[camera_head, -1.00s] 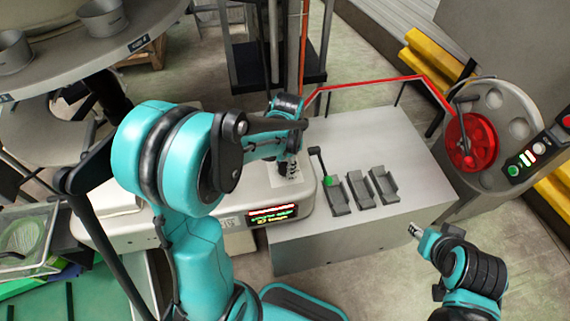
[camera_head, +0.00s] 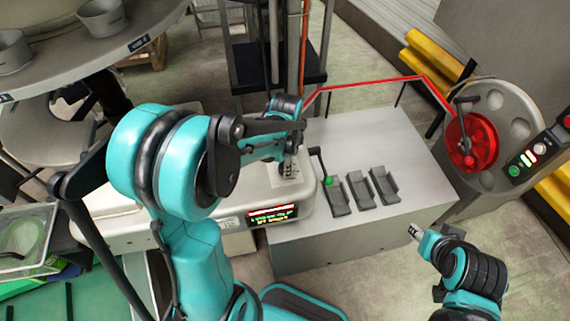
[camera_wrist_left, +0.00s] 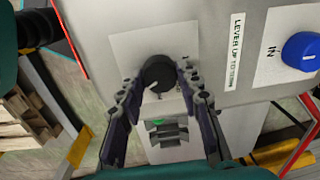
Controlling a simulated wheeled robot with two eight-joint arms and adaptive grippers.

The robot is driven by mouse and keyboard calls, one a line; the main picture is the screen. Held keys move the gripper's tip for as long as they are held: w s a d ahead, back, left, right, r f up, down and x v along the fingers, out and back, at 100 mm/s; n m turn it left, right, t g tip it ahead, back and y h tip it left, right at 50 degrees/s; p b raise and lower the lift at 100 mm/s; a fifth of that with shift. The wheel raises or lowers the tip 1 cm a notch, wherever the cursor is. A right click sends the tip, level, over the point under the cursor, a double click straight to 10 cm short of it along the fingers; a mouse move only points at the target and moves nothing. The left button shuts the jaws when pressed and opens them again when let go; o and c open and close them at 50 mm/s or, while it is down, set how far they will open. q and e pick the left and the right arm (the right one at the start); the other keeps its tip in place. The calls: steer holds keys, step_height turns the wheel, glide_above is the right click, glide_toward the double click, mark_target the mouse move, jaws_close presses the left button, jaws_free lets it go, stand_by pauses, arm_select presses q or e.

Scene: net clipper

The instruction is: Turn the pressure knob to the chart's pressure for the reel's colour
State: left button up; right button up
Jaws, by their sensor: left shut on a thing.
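The dark round pressure knob (camera_wrist_left: 158,73) sits on a white plate on the grey machine in the left wrist view, with a pale pointer mark at its lower left. My left gripper (camera_wrist_left: 160,80) is shut on it, a finger on either side; in the head view the gripper (camera_head: 288,166) hides the knob. The red reel (camera_head: 481,140) stands at the right on a grey round holder. A small screen (camera_head: 272,214) on the machine's front shows red, green and yellow lines, too small to read. My right gripper (camera_head: 415,231) is at lower right, apart from everything; its jaws are unclear.
A blue knob (camera_wrist_left: 301,52) marked IN is beside the pressure knob. A green-tipped lever (camera_head: 328,181) and grey holders (camera_head: 360,190) stand on the bench (camera_head: 400,145). A red line (camera_head: 370,83) runs above the bench to the reel. A button panel (camera_head: 530,158) is at right.

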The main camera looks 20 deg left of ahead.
arm_select(q)
steer(key=o, duration=1.2)
steer(key=shift+c, duration=0.2)
step_height(320, 180, up, 12)
steer(key=shift+s+d, duration=0.15)
steer(key=shift+s, duration=0.05)
steer(key=s+d+f+n+t+b, duration=0.2)
steer(key=s+n+t, duration=0.1)
steer(key=s+n, duration=0.2)
steer(key=s+d+f+n+t+b, duration=0.2)
steer(key=s+n+t, duration=0.1)
steer(key=s+n, duration=0.2)
steer(key=shift+s+d+f+t, duration=0.25)
steer(key=shift+s+f+t, duration=0.15)
steer(key=shift+s, duration=0.1)
